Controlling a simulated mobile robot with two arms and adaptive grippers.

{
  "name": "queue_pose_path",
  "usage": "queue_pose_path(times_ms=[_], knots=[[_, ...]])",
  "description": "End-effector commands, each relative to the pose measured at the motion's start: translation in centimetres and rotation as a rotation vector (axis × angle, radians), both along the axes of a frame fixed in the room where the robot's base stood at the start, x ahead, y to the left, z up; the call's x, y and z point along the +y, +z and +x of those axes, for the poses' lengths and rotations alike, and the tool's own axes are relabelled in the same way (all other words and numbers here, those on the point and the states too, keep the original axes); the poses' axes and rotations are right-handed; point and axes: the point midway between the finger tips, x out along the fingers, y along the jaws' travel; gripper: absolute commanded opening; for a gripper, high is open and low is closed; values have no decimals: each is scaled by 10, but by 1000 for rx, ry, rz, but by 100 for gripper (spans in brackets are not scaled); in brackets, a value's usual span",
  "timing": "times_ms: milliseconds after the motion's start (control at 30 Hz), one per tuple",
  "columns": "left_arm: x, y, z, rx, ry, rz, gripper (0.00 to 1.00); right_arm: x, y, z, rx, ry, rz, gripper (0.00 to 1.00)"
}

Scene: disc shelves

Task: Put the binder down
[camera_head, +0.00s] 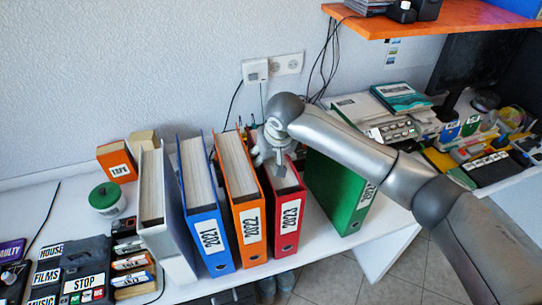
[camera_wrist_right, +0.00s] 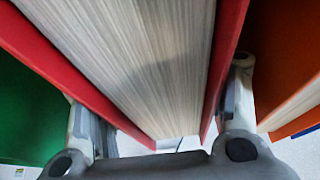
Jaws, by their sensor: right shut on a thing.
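A red binder (camera_head: 287,222) labelled 2023 stands upright in the head view, between the orange 2022 binder (camera_head: 248,205) and a green binder (camera_head: 336,195). My right gripper (camera_head: 274,158) reaches it from above and behind. In the right wrist view its fingers (camera_wrist_right: 160,118) lie on both sides of the red binder (camera_wrist_right: 72,72), with the white pages between the covers. The gripper is shut on it. I cannot tell whether the binder's bottom touches the white table (camera_head: 325,238). My left gripper is not in view.
A blue 2021 binder (camera_head: 205,215) and a grey binder (camera_head: 168,240) stand left of the orange one. A narrow gap separates red from green. An orange shelf (camera_head: 430,22) hangs at upper right. The table's front edge lies close before the binders.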

Motion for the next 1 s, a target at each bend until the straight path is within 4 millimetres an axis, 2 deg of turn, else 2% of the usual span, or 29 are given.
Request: queue_pose_path(times_ms=[233,267,333,733,867,1000], knots=[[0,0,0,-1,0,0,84,1,1,1,-4,1,3,0],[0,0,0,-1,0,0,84,0,-2,0,0,0,1,65],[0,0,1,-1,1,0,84,0,-2,0,0,0,1,74],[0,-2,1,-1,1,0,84,0,4,-1,-2,2,2,74],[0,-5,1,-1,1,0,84,-1,20,-7,-4,3,3,74],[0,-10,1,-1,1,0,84,-5,48,-17,-6,3,5,74]])
